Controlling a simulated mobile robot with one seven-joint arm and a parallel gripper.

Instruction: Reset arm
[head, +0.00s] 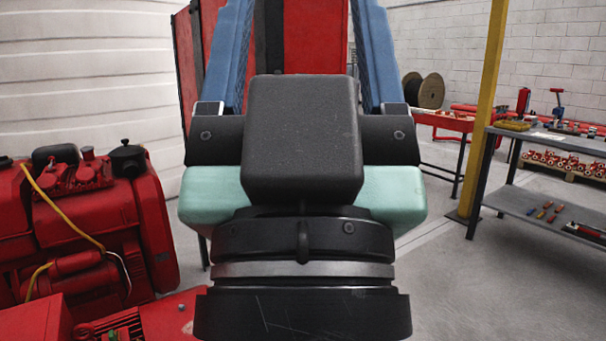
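My gripper (303,70) fills the middle of the head view, seen from behind. Its two blue fingers stand wide apart, one on each side of the dark grey housing, and point up and away. The gap between them shows only a red panel (315,40) farther back, and I see nothing held. The housing hides the lower part of the gap, and the fingertips run past the top edge of the picture.
A red engine and pump set (85,225) stands close on the left. A yellow post (487,110) stands right of centre. A workbench (545,205) with tools is at the right. A cable reel (431,91) sits on a red table behind. Grey floor at lower right is clear.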

